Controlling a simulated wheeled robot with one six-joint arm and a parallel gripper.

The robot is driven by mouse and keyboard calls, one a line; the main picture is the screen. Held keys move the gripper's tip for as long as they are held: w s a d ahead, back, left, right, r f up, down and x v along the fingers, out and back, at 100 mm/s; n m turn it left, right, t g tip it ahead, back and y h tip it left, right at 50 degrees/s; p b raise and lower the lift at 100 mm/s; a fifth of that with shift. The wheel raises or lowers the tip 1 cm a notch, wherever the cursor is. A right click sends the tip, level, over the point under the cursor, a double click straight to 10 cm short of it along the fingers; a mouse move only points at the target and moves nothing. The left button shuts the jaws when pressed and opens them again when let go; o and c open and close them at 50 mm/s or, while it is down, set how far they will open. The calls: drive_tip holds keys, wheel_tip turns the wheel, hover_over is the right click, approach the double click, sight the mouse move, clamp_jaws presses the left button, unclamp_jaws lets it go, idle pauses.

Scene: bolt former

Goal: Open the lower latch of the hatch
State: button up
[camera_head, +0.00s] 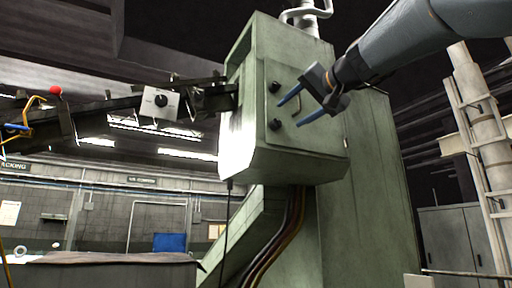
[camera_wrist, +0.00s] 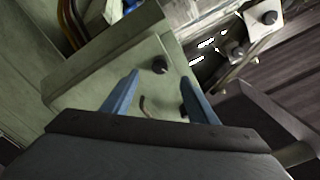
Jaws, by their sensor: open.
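The hatch (camera_head: 310,135) is on the face of a green machine box, with a thin handle (camera_head: 297,104) on it. The lower latch (camera_head: 275,124) is a dark round knob near the hatch's left edge, and the upper latch (camera_head: 274,87) is a similar knob above it. My gripper (camera_head: 288,114) is open and empty in front of the hatch, its blue fingers pointing at the latches. In the wrist view the lower latch (camera_wrist: 160,66) shows between and just beyond the fingertips (camera_wrist: 160,77). The upper latch is partly hidden by the right finger. I cannot tell whether anything touches.
Cables (camera_head: 290,225) hang below the box. A dark rail with a white control box (camera_head: 159,104) meets the machine at left. A pipe with a ladder-like frame (camera_head: 485,150) stands at right. The air before the hatch looks clear.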

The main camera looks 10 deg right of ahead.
sight(279, 122)
drive_tip(key=p+x, duration=0.3)
drive_tip(key=x, duration=0.5)
drive_tip(key=shift+w+p, duration=0.15)
drive_tip(key=shift+p, duration=0.25)
drive_tip(key=shift+f+n+b, duration=0.15)
drive_tip(key=shift+n+b, duration=0.3)
drive_tip(key=shift+n, duration=0.35)
drive_tip(key=n+b, duration=0.1)
drive_tip(key=n, duration=0.1)
drive_tip(key=shift+f+n, duration=0.15)
drive_tip(key=shift+n, duration=0.15)
drive_tip(key=n+b, duration=0.2)
drive_tip(key=b, duration=0.1)
drive_tip(key=shift+r+n+b, duration=0.2)
drive_tip(key=shift+n+b, duration=0.3)
drive_tip(key=shift+n, duration=0.2)
